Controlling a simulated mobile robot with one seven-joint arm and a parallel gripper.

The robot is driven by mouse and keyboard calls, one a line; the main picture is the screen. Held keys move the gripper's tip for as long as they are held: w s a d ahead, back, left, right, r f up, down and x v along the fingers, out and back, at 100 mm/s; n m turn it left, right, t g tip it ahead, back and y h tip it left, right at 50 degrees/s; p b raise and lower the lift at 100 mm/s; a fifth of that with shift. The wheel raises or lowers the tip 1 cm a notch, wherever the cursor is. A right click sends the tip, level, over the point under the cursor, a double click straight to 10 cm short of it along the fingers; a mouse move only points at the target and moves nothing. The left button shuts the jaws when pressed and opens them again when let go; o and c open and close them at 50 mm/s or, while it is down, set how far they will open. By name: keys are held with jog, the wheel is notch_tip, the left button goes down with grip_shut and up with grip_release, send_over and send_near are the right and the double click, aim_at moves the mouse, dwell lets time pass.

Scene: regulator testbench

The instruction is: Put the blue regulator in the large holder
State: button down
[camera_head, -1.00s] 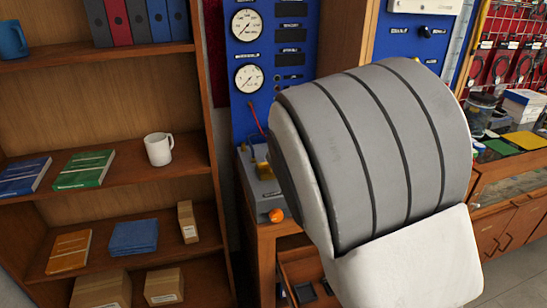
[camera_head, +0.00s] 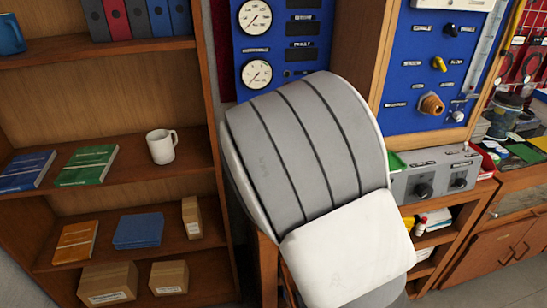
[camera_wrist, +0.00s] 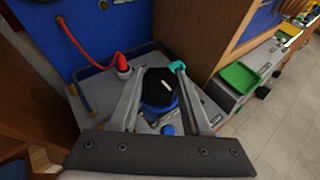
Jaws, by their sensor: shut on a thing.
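In the wrist view, the blue regulator (camera_wrist: 160,107) has a black round top with a white mark and a blue body below. My gripper (camera_wrist: 160,76) is shut on it, with one grey finger on each side. The regulator is over or on a grey surface (camera_wrist: 205,103) beside a blue panel; I cannot tell whether it touches that surface. A small teal piece shows at the right fingertip. I cannot make out the large holder in either view. In the head view my arm hides the gripper and regulator.
A red hose with a red and white fitting (camera_wrist: 123,66) stands close left of the gripper. A wooden upright is close on its right, with a green tray (camera_wrist: 240,77) beyond. In the head view, a grey box with black knobs (camera_head: 433,178) sits right of my arm, and a bookshelf (camera_head: 100,190) stands left.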

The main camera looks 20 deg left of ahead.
jog(key=shift+s+a+f+p, duration=0.15)
jog(key=shift+a+f+p, duration=0.05)
jog(key=shift+a+f, duration=1.8)
jog(key=shift+s+a+f+p, duration=0.1)
jog(key=shift+a+f+p, duration=0.05)
jog(key=shift+a+f, duration=1.8)
jog(key=shift+d+f, duration=0.2)
jog(key=shift+f, duration=0.15)
jog(key=shift+c, duration=1.8)
grip_release()
jog(key=shift+f, duration=0.1)
